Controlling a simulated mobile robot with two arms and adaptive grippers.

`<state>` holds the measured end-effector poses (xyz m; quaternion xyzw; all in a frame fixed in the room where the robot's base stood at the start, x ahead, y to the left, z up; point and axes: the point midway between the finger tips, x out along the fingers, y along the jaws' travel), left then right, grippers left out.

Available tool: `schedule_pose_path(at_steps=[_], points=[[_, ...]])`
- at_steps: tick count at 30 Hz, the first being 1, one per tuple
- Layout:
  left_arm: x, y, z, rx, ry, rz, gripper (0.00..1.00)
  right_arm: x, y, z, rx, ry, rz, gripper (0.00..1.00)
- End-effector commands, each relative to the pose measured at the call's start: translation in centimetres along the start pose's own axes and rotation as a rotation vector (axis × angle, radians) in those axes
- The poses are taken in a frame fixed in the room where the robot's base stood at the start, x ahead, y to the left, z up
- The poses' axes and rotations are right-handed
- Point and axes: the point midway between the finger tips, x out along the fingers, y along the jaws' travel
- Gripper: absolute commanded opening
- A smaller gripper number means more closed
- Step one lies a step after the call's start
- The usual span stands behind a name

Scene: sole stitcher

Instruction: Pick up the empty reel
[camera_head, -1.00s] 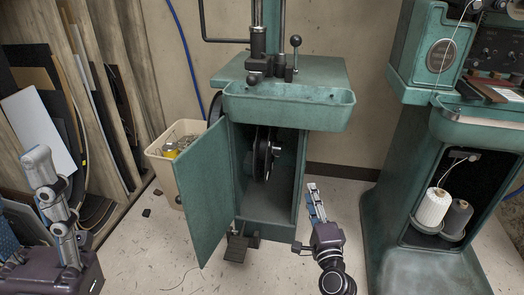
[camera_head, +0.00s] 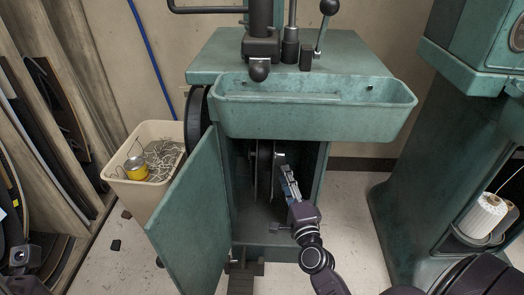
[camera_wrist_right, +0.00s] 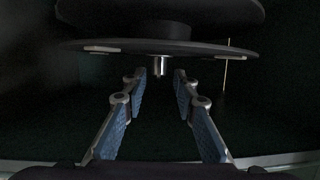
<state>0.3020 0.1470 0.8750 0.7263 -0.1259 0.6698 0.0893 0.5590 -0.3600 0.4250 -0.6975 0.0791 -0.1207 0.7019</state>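The reel (camera_head: 264,163) is a dark flanged disc seen almost edge-on inside the open green cabinet (camera_head: 325,170). In the right wrist view its black flanges (camera_wrist_right: 160,45) fill the top, with a short metal pin (camera_wrist_right: 161,66) at the centre. Whether any thread is wound on it is too dark to tell. My right gripper (camera_head: 285,172) reaches into the cabinet opening, just right of the reel. In the wrist view the right gripper (camera_wrist_right: 160,80) is open, its fingertips on either side of the pin, with nothing gripped.
The cabinet door (camera_head: 192,215) stands open to the left. A green tray (camera_head: 315,115) overhangs the opening. A beige bin (camera_head: 150,195) with a yellow can (camera_head: 136,168) stands left of the door. Another green machine (camera_head: 420,210) with white spools (camera_head: 485,215) is at right.

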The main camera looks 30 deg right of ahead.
Motion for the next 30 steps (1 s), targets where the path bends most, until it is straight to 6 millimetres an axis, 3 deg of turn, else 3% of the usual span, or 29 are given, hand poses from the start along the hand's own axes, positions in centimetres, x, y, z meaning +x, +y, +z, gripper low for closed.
schedule_pose_path(at_steps=[13, 23, 30], points=[[0.5, 0.2, -0.1, 0.006, 0.04, 0.018, 0.4, 5.5, 0.3, 0.4, 0.002, 0.0, -0.002, 0.27], [0.8, 0.2, -0.2, 0.006, 0.048, 0.022, 0.4, 6.3, 0.2, 0.4, -0.001, -0.001, 0.0, 0.27], [0.8, 0.2, -0.2, 0.006, 0.048, 0.022, 0.4, 6.3, 0.2, 0.4, -0.001, -0.001, 0.0, 0.03]])
